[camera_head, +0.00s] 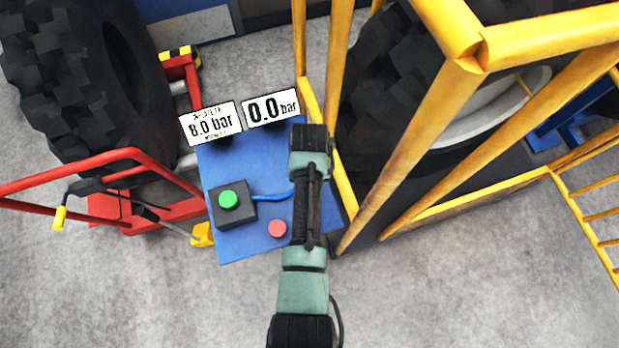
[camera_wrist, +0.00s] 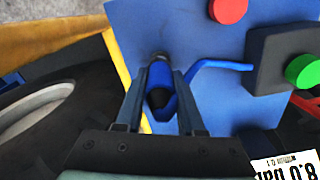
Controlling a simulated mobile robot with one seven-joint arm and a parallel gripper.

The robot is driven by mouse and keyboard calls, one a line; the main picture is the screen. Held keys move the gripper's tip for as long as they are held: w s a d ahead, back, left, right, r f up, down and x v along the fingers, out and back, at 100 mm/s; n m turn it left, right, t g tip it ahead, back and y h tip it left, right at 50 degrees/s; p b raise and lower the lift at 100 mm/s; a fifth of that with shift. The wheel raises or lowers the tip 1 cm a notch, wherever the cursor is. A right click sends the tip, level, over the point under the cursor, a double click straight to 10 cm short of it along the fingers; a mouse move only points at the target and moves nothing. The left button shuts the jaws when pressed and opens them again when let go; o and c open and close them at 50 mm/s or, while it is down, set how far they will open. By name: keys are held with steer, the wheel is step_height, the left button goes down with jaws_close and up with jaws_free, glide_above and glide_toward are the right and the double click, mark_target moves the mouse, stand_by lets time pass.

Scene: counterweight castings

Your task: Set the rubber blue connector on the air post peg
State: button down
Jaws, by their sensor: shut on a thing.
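The blue connector (camera_wrist: 160,78) is between the fingers of my gripper (camera_wrist: 160,74) in the wrist view, and the gripper is shut on it. The connector has a dark round part facing the camera. A blue hose (camera_wrist: 215,66) runs from it to a black box with a green button. In the head view the hose (camera_head: 272,197) passes behind my arm, which hides the connector and my fingertips. A small dark spot shows on the blue panel just beyond the connector in the wrist view. I cannot make out the air post peg.
The blue panel (camera_head: 235,165) carries a green button (camera_head: 229,199) and a red button (camera_head: 277,228). Signs read 8.0 bar (camera_head: 208,124) and 0.0 bar (camera_head: 271,107). A yellow cage (camera_head: 400,150) with a large tyre stands right; a red trolley (camera_head: 80,170) and another tyre (camera_head: 80,75) stand left.

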steer(key=shift+f, duration=0.25)
steer(key=shift+c, duration=2.2)
jaws_free()
steer(key=shift+r, duration=0.1)
step_height(320, 180, up, 13)
steer(key=b, duration=0.2)
